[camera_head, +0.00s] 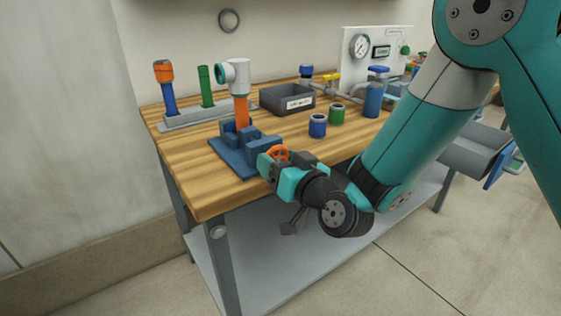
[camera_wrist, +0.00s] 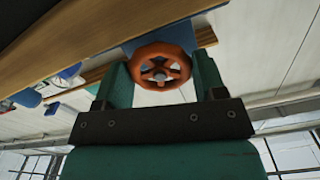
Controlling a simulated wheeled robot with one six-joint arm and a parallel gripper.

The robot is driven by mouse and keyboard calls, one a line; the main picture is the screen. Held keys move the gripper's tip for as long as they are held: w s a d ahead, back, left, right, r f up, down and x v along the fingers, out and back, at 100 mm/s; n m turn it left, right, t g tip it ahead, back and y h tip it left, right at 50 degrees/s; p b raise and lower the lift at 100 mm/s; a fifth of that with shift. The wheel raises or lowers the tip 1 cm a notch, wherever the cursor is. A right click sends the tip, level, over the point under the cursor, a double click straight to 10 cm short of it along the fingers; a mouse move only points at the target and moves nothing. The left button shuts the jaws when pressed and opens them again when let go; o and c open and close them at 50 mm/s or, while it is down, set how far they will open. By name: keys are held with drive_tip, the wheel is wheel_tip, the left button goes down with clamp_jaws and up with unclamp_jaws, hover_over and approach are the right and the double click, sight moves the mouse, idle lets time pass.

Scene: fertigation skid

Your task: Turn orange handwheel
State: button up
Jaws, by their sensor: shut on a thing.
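The orange handwheel (camera_wrist: 160,66) is a round spoked wheel, seen face-on in the wrist view between my two fingers. In the head view only part of the handwheel (camera_head: 279,153) shows at the front of the blue vise (camera_head: 247,147) on the bench; my gripper hides the rest. My gripper (camera_wrist: 159,78) is shut on the handwheel, with one teal finger at each side of the rim. In the head view my gripper (camera_head: 272,164) reaches in at the bench's front edge. The vise holds an upright orange pipe (camera_head: 241,112) with a white tee fitting (camera_head: 238,75) on top.
A grey tray (camera_head: 288,100) stands behind the vise. A blue can (camera_head: 317,126) and a green can (camera_head: 337,114) stand to its right. A rack (camera_head: 205,117) with coloured posts is at the back left. The wooden bench top (camera_head: 205,180) is clear at the front left.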

drive_tip(key=shift+f+m, duration=0.15)
drive_tip(key=shift+m, duration=1.05)
drive_tip(key=shift+s, duration=0.1)
drive_tip(key=o, duration=0.9)
